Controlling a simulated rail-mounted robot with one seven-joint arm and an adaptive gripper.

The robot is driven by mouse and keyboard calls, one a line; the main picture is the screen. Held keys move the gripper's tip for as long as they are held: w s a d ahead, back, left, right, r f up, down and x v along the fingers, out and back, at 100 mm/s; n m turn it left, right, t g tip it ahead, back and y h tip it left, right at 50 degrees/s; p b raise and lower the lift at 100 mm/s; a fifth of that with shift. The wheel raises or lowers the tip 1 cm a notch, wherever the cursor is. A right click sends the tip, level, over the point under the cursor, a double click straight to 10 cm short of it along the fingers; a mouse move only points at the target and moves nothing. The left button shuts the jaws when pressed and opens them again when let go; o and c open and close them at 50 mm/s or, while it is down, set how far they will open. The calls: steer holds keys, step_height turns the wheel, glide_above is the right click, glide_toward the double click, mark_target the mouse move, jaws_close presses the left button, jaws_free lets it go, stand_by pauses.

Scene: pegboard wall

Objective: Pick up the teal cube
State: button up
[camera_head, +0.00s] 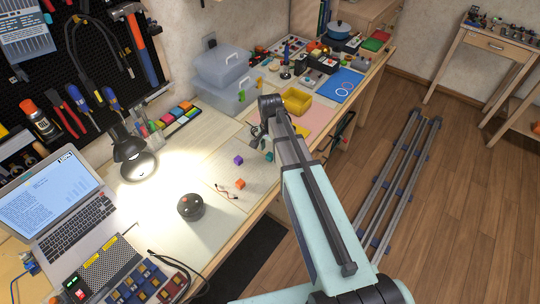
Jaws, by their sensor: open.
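The small teal cube (269,157) is on the workbench, just left of my arm. My gripper (257,138) is at the end of my arm, above the bench, a little up and left of the teal cube in the picture. It is open, and I see nothing held in it. Its fingers are small and dark, and partly hidden by the wrist. I cannot tell its exact height over the bench.
A purple cube (238,160) and an orange cube (240,184) lie nearby on the bench. A yellow bin (297,101) stands beyond my wrist, with clear plastic boxes (222,78) to its left. A black round device (190,207) and a lit lamp (130,152) are farther left.

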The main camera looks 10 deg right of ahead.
mark_target(270, 157)
steer(key=shift+f+p, duration=0.35)
steer(key=shift+f, duration=1.1)
steer(key=shift+c, duration=0.3)
steer(key=c, duration=0.8)
steer(key=shift+c, duration=0.2)
